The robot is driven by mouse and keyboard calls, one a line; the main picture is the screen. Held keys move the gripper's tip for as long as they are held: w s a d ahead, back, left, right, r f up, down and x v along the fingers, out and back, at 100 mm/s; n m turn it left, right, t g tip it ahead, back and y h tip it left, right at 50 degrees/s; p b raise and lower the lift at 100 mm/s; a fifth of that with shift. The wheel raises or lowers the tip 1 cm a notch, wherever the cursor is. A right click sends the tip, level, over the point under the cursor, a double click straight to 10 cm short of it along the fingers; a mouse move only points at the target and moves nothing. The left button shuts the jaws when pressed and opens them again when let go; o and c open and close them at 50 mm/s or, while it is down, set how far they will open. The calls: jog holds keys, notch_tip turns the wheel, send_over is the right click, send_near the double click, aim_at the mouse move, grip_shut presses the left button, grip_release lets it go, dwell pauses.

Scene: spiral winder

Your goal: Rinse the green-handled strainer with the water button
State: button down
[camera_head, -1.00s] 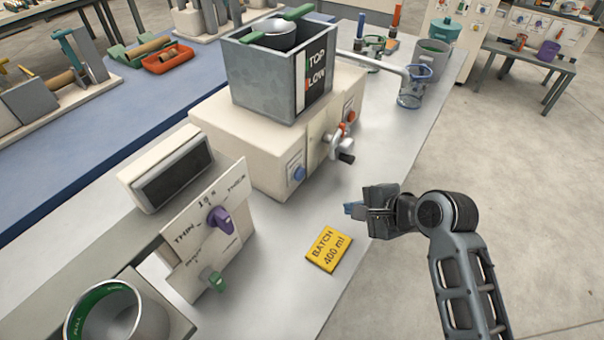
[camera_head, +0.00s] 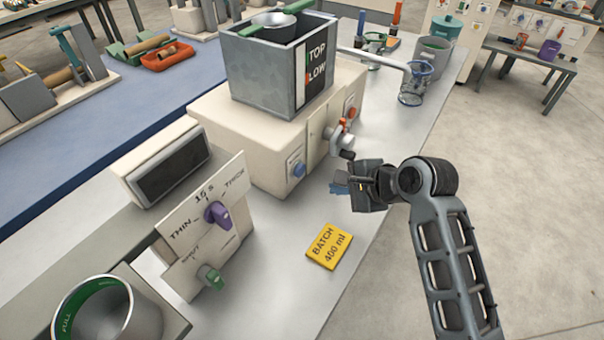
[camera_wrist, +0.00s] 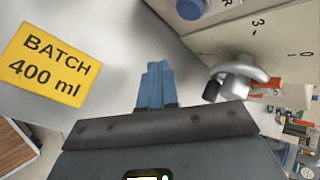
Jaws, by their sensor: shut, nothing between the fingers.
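The green-handled strainer (camera_head: 274,20) rests across the top of the grey tank (camera_head: 262,70), its green handles lying over the rim. A blue button (camera_head: 298,170) is on the lower front face of the cream machine under the tank. A blue knob also shows at the top of the wrist view (camera_wrist: 190,8); I take it for the same button. My gripper (camera_head: 340,187) is shut and empty, its blue fingertips a little to the right of the blue button and apart from it. In the wrist view the fingertips (camera_wrist: 155,85) are together over the bare counter.
A yellow BATCH 400 ml card (camera_head: 329,246) lies on the counter. A panel with a purple knob (camera_head: 217,214) stands at the left. The counter between the card and machine is clear.

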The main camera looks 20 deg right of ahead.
aim_at(300, 170)
jog(key=w+a, duration=0.2)
jog(key=shift+w, duration=0.4)
jog(key=shift+w+a, duration=0.55)
jog(key=shift+w, duration=0.2)
jog(key=shift+w+a, duration=0.1)
dwell(1.2)
jog(key=shift+w+a+p, duration=0.15)
jog(key=shift+w+p, duration=0.1)
jog(key=shift+p, duration=0.1)
jog(key=shift+w+a, duration=0.3)
dwell(1.8)
jog(key=shift+s+d+r+p, duration=0.1)
jog(key=shift+d+p, duration=0.05)
jog(key=shift+p, duration=0.25)
jog(key=shift+s+d+p, duration=0.4)
jog(key=shift+s+p, duration=0.05)
jog(key=shift+s, duration=0.15)
